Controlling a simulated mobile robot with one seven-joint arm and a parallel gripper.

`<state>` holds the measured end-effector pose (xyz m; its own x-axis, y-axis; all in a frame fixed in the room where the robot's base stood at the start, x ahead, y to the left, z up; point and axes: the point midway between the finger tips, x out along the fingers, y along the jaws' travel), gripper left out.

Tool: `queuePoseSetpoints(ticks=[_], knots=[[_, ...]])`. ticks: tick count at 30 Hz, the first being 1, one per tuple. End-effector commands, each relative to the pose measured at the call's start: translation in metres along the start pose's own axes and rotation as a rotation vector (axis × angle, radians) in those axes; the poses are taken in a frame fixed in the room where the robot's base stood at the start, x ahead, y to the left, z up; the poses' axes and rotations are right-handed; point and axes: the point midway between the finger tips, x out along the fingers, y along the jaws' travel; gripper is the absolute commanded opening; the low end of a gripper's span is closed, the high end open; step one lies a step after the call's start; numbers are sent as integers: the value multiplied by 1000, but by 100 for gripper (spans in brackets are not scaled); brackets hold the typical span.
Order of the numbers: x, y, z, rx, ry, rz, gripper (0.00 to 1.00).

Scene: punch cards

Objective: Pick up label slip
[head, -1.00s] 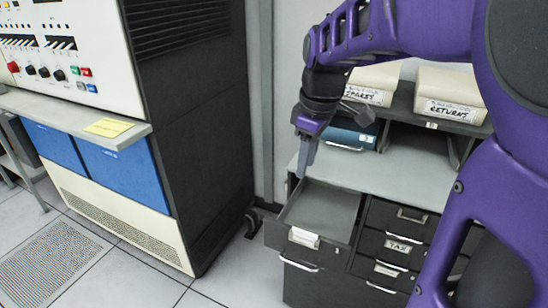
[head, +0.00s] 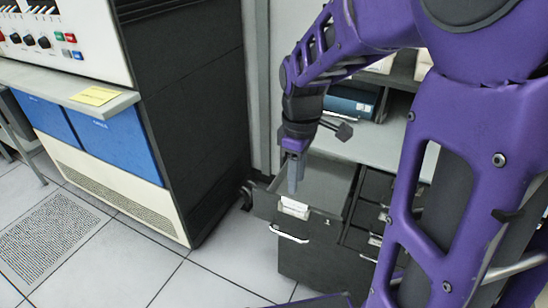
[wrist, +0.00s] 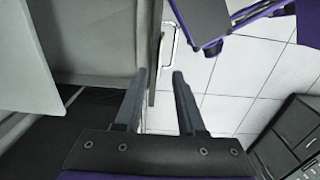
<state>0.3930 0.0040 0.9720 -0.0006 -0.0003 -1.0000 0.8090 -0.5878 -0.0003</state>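A white label slip (head: 294,207) sits at the front of the open dark grey drawer (head: 320,240), near its top edge and above a metal handle. My gripper (head: 292,190) points down just above the slip in the head view. In the wrist view the two fingers of my gripper (wrist: 161,76) are apart with nothing between them. The drawer's front edge runs just beyond the fingertips there. A pale framed piece (wrist: 169,45) on that front shows past them; I cannot tell whether it is the slip or the handle.
A yellow paper (head: 97,95) lies on the ledge of the console at left. A tall dark cabinet (head: 190,110) stands left of the drawers. A blue binder (head: 350,101) sits in the shelf behind my arm. The tiled floor (head: 130,255) in front is clear.

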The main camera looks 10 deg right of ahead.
Motion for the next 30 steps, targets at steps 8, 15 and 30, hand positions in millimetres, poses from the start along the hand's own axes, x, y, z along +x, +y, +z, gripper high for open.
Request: queuePoseSetpoints(ticks=[8, 15, 30], knots=[[23, -1, 1, 0, -1, -2, 39], [58, -1, 3, -1, -1, -2, 39], [64, 0, 3, 0, 0, 0, 8]])
